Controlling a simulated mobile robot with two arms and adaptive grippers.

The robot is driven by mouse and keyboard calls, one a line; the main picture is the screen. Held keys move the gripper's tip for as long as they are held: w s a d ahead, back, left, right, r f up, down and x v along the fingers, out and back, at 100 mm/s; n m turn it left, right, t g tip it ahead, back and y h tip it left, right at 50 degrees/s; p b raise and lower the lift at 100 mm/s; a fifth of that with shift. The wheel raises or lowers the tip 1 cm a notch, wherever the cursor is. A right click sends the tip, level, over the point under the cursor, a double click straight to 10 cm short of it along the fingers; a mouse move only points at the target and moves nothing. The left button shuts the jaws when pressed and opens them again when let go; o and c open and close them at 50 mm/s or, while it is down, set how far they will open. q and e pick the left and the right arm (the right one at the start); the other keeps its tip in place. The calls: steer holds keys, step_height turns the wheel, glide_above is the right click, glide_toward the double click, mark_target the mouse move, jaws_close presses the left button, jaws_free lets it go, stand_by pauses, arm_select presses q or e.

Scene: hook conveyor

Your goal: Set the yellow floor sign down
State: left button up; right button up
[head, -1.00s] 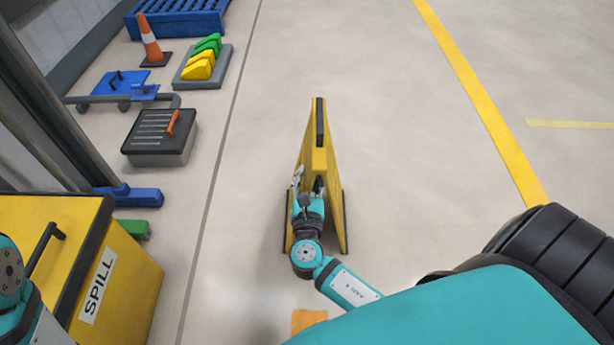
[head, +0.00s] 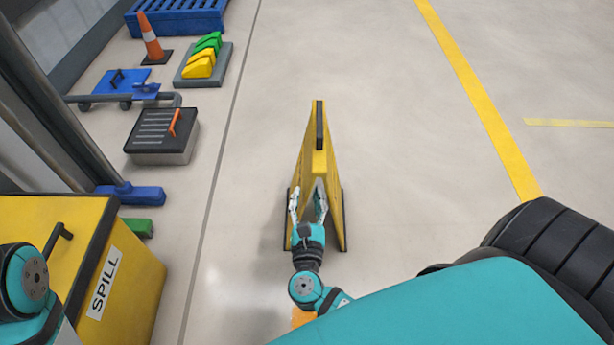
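The yellow floor sign (head: 320,165) stands upright on the floor in the middle of the head view, its two panels spread in an A shape with dark lower edges. My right gripper (head: 307,198) is at the near end of the sign, low beside its panels. Its two fingers are spread apart and nothing shows gripped between them. Whether a finger still touches a panel I cannot tell. Of my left arm only a link shows at the lower left; its gripper is out of view.
A yellow SPILL bin (head: 60,240) stands at the left. Beyond it are a black-lidded box (head: 160,150), a blue cart (head: 120,85), a grey tray (head: 190,80) of wedges and an orange cone (head: 151,40). The floor right of the sign is clear, with a yellow line (head: 480,100).

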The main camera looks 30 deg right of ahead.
steer(key=shift+p+v, duration=0.55)
steer(key=shift+v, duration=2.1)
